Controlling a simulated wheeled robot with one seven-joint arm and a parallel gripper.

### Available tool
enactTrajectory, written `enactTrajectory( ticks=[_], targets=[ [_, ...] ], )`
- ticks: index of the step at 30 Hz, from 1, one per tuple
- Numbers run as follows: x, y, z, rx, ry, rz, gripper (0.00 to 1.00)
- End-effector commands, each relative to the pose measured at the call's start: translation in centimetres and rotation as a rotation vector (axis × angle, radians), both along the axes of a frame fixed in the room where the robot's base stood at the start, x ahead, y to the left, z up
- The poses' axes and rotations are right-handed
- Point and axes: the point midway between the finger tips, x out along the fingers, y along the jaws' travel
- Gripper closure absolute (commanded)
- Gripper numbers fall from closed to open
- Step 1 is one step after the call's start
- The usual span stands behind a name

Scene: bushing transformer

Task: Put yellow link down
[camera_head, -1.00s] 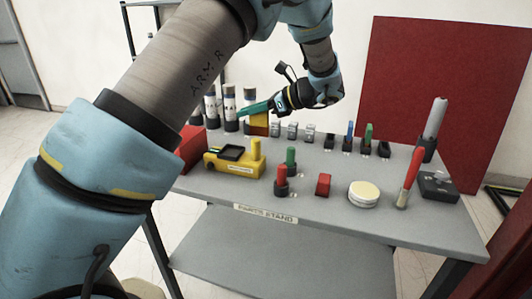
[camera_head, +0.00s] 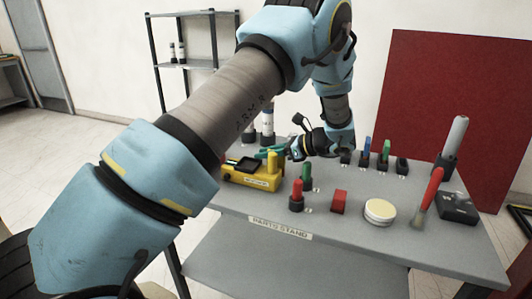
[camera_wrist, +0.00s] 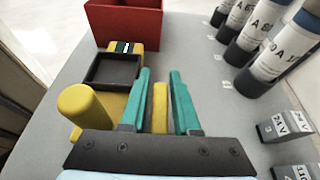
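A yellow bar, seemingly the yellow link (camera_wrist: 160,108), lies lengthwise between the two green fingers of my gripper (camera_wrist: 160,78) in the wrist view. Narrow gaps show on both sides of it, so the fingers look open around it. Whether it rests on the table is hard to tell. In the head view my gripper (camera_head: 272,152) is low over the back left of the parts stand (camera_head: 340,225), just behind the yellow tester (camera_head: 248,178). The link cannot be made out there. The tester's yellow post (camera_wrist: 82,108) is left of the fingers in the wrist view.
A red bin (camera_wrist: 125,25) lies beyond the tester. Red and green pegs (camera_head: 297,193), a red block (camera_head: 339,200) and a round tin (camera_head: 380,211) stand farther forward.

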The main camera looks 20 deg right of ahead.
Motion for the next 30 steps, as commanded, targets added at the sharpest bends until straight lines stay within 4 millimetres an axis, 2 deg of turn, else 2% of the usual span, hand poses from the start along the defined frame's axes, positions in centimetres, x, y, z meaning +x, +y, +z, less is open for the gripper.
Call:
enactTrajectory(
  ticks=[11,24,30],
  targets=[
    [-0.4,-0.6,0.3,-0.002,-0.002,-0.002,0.68],
    [-5.7,-6.3,3.4,-0.003,-0.002,-0.002,0.68],
    [-7.2,-7.8,4.4,-0.002,-0.002,0.0,0.68]
  ],
)
